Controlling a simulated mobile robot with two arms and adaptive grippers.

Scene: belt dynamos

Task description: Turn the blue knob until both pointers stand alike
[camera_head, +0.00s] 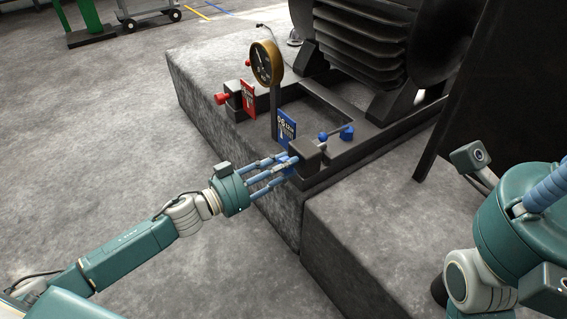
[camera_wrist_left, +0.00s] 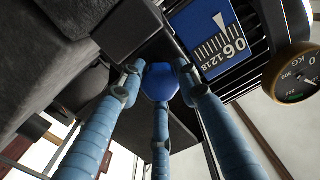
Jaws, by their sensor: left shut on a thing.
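The blue knob (camera_wrist_left: 160,83) sits between the fingers of my left gripper (camera_head: 284,164), which is shut on it at the front of a dark block. In the head view the fingers mostly hide the knob. A blue scale plate (camera_head: 287,128) stands above it; in the left wrist view the plate shows a white triangular pointer (camera_wrist_left: 219,22) over tick marks. My right gripper (camera_head: 545,190) is partly cut off at the right edge.
A red knob (camera_head: 222,98) projects left of the red plate. Blue parts (camera_head: 347,131) sit on a rod beyond the block. A large finned machine (camera_head: 365,40) stands on the dark frame behind.

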